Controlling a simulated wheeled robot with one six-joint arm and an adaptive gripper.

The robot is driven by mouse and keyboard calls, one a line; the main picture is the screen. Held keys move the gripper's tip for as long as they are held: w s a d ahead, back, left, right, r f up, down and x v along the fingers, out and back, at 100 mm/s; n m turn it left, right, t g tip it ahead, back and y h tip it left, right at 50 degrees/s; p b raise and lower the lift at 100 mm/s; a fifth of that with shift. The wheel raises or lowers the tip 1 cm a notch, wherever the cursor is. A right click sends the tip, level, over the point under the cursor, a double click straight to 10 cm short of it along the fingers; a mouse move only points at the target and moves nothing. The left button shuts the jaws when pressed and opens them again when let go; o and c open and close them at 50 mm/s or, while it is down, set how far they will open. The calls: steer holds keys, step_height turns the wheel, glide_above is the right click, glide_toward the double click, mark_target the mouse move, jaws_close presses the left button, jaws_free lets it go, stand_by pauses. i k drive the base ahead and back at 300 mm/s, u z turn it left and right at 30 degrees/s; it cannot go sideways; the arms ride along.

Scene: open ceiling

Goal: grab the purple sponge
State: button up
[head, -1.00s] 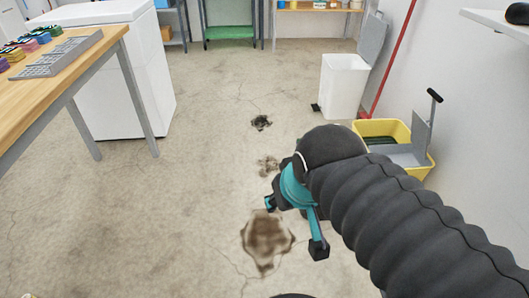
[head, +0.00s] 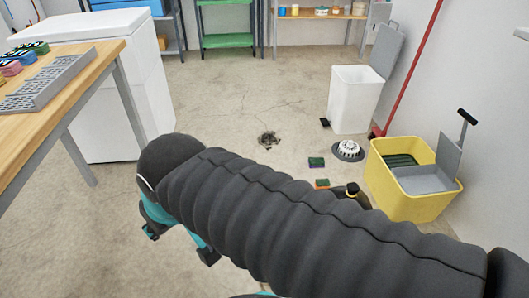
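Several small coloured sponges lie at the left end of the wooden table (head: 100,58), partly cut off by the picture edge. One is green-topped (head: 30,48), one blue (head: 22,58) and one pinkish (head: 10,68). I cannot tell surely whether the pinkish one is the purple sponge. My gripper (head: 180,243) is low in front of me, to the right of the table and over the floor. Its teal fingers are spread with dark tips, and nothing shows between them. My arm hides part of the floor.
A grey rack (head: 48,84) lies along the table edge. Two small sponges, one dark green-topped (head: 316,162) and one orange (head: 321,183), lie on the floor beside a white round thing (head: 347,149). A yellow bucket (head: 408,204) and white bin (head: 353,99) stand right.

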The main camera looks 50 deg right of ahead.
mark_target(313, 161)
steer(key=i, duration=1.2)
steer(key=z, duration=1)
steer(key=i, duration=0.8)
steer(key=z, duration=1.1)
steer(key=i, duration=0.2)
steer(key=z, duration=0.1)
